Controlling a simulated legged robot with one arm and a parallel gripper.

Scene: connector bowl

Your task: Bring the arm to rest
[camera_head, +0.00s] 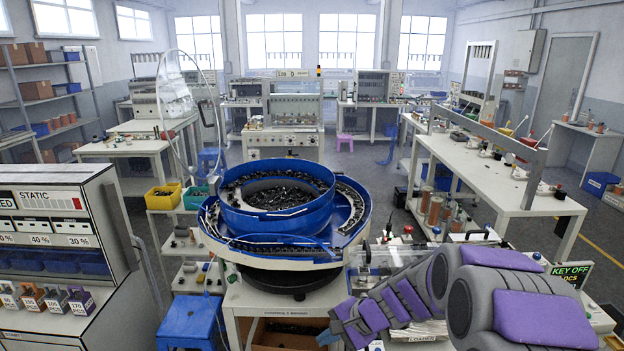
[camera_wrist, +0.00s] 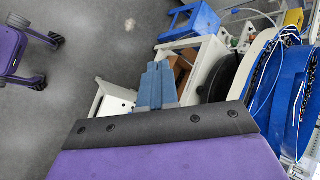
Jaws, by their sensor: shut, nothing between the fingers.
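My arm, padded in grey and purple, reaches in from the lower right of the head view, and its far end is at the bottom middle, in front of the feeder's stand. My gripper (camera_wrist: 160,70) shows in the wrist view as two blue-grey fingers side by side, shut and empty. It points toward the white stand (camera_wrist: 208,62) under the bowl feeder. The blue bowl feeder (camera_head: 268,222) holds many small dark connectors and stands on this stand. It also shows at the right of the wrist view (camera_wrist: 262,68). The gripper looks apart from the feeder.
A blue stool (camera_head: 190,322) stands left of the feeder's stand. A grey cabinet marked STATIC (camera_head: 45,235) is at the left. A long white bench (camera_head: 475,165) runs along the right. A yellow bin (camera_head: 163,196) sits left of the bowl. Grey floor is open in the wrist view.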

